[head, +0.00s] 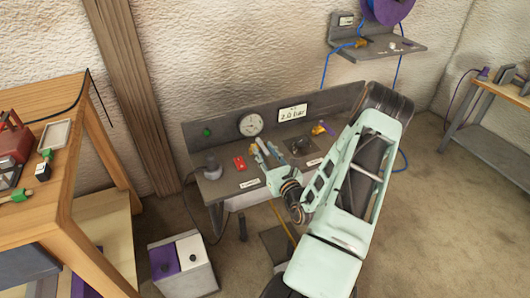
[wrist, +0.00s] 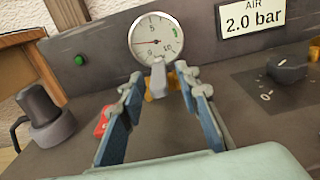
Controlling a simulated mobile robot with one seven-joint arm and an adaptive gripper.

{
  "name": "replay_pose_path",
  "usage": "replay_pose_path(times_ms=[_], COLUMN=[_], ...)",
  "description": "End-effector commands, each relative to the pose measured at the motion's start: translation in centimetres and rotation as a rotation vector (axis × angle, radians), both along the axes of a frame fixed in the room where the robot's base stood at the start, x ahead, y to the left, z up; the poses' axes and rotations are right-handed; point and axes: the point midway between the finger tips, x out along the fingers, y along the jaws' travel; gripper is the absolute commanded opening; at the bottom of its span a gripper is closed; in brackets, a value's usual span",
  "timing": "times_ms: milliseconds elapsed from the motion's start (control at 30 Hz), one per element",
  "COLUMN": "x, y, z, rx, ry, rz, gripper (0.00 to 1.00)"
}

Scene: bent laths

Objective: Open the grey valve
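The grey valve shows in the wrist view as a pale grey lever (wrist: 158,77) on a brass-coloured body, just below the gauge. Its handle points towards me. My gripper (wrist: 160,83) is open, with one blue-padded finger on each side of the lever. Gaps show between the lever and both fingers, so I see no grip on it. In the head view my gripper (head: 265,151) is over the grey bench, in front of the back panel. I cannot clearly make out the valve there, as the gripper is over that spot.
A round gauge (wrist: 155,42) and an "AIR 2.0 bar" sign (wrist: 252,15) are on the panel. A dark knob (wrist: 285,70) stands right, a red part (wrist: 101,123) and dark cylinder (wrist: 43,112) left. A wooden table (head: 85,130) is left of the bench.

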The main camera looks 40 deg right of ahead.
Motion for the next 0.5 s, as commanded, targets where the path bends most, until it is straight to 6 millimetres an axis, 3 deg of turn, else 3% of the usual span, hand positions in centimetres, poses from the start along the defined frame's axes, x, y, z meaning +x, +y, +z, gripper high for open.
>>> replay_pose_path(times_ms=[133,400,500], x=[-0.02,-0.05,-0.05], y=[0.00,0.01,0.01], z=[0.01,0.00,-0.01], rx=[0.000,0.000,0.000], ry=[0.000,0.000,0.001], rz=[0.000,0.000,0.000], gripper=[0.30,0.01,0.00])
